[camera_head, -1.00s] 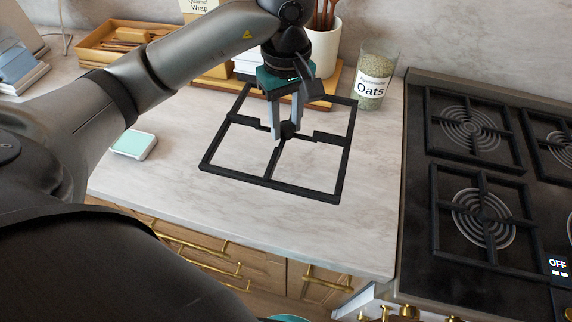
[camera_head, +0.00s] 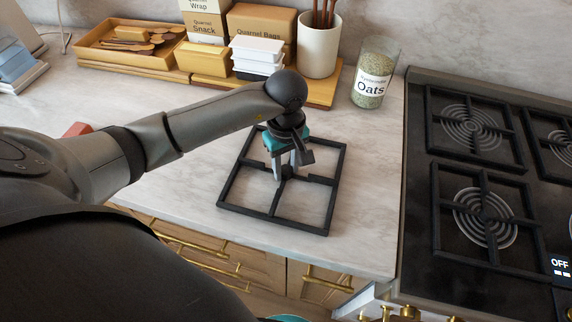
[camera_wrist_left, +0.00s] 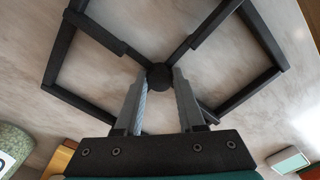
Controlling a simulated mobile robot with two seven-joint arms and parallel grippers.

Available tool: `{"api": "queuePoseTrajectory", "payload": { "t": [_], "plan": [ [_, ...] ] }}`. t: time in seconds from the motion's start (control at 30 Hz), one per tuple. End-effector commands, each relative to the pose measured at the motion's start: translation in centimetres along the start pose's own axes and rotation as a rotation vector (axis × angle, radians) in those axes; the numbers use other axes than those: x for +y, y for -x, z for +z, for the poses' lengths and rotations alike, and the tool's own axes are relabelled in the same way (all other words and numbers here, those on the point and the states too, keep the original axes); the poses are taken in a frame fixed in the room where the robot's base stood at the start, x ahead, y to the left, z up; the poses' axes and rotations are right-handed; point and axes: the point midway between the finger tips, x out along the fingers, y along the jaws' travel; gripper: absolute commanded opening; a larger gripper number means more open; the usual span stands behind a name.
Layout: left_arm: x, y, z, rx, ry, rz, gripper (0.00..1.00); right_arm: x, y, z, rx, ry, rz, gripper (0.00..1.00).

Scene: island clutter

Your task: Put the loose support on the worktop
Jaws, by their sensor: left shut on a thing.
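The loose support is a black square pan grate (camera_head: 325,232) with crossing bars and a round hub. My left gripper (camera_head: 284,174) is above its middle and shut on the hub. In the left wrist view the hub of the grate (camera_wrist_left: 159,77) sits between the two fingertips (camera_wrist_left: 159,88). The grate is over the worktop (camera_head: 185,193), near its front edge; I cannot tell whether it touches the surface. Part of its far side is hidden behind my gripper and arm. My right gripper is not in view.
The black stove (camera_head: 415,240) with similar grates stands to the right. An oats jar (camera_head: 370,80), a white utensil pot (camera_head: 318,48), white containers (camera_head: 257,57) and a wooden tray (camera_head: 128,58) stand at the back. Bare worktop lies between grate and stove.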

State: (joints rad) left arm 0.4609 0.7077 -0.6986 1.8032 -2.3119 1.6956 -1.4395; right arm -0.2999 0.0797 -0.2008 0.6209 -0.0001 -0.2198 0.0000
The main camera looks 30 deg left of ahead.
Motion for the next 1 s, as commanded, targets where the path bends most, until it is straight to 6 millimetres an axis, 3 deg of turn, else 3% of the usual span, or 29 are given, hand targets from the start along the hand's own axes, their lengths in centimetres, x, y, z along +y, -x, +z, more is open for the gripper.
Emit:
{"api": "queuePoseTrajectory", "payload": {
  "t": [0.3, 0.33, 0.57, 0.87, 1.0],
  "plan": [
    [0.1, -0.2, -0.1, 0.002, 0.000, 0.004, 0.00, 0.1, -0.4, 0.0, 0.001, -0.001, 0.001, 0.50],
    [0.0, -0.2, 0.0, 0.001, 0.000, 0.001, 0.42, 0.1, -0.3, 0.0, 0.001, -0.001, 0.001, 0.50],
    [0.0, -0.1, -0.1, 0.001, 0.000, 0.001, 0.68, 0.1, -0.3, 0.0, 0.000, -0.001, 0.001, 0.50],
    [0.0, 0.0, 0.0, 0.001, 0.000, 0.001, 0.68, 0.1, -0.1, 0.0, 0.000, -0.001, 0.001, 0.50],
    [0.1, 1.4, -0.2, 0.005, -0.001, 0.005, 0.68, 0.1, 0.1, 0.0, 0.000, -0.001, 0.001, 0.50]
  ]
}}
